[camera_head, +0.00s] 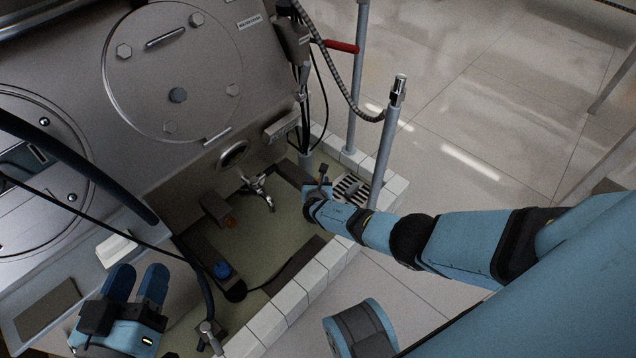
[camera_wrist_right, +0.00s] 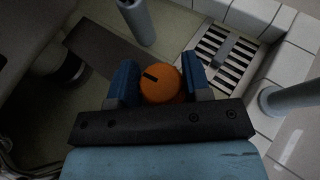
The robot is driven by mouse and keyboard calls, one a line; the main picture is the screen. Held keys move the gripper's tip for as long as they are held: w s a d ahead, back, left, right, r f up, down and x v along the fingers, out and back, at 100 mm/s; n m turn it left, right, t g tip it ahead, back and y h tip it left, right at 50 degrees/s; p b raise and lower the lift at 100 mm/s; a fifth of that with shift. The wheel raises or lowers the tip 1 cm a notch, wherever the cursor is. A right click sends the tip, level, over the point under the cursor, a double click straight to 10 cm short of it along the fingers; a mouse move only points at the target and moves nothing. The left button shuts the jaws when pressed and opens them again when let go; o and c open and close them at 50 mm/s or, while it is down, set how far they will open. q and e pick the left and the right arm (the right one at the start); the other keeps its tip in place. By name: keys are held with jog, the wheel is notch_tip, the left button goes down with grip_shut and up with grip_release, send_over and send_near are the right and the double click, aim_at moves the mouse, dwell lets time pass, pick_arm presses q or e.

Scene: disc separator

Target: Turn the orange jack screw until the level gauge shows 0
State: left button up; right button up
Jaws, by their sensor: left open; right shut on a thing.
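The orange jack screw (camera_wrist_right: 162,85) is a round knob with a black mark on its top. In the right wrist view it sits between the two blue fingers of my right gripper (camera_wrist_right: 160,82), which is shut on it. In the head view my right gripper (camera_head: 312,194) is low in the tiled pit, near its right side, and the knob there is largely hidden. My left gripper (camera_head: 136,280) is open and empty at the lower left, away from the screw. I cannot make out a level gauge or its reading in either view.
A floor drain grate (camera_head: 351,190) lies beside my right gripper. White tiles (camera_head: 285,303) edge the pit. An upright grey post (camera_head: 385,150) stands close to my right arm. A blue knob (camera_head: 222,269) and a small orange part (camera_head: 231,222) are on dark bases in the pit.

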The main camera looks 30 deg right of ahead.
pick_arm(q)
jog(key=shift+f, duration=0.45)
pick_arm(e)
jog(key=shift+m+g+h, duration=0.3)
jog(key=shift+m+h, duration=0.2)
pick_arm(q)
jog(key=shift+r, duration=0.1)
pick_arm(e)
jog(key=o, duration=0.9)
pick_arm(q)
jog(key=shift+r, duration=0.1)
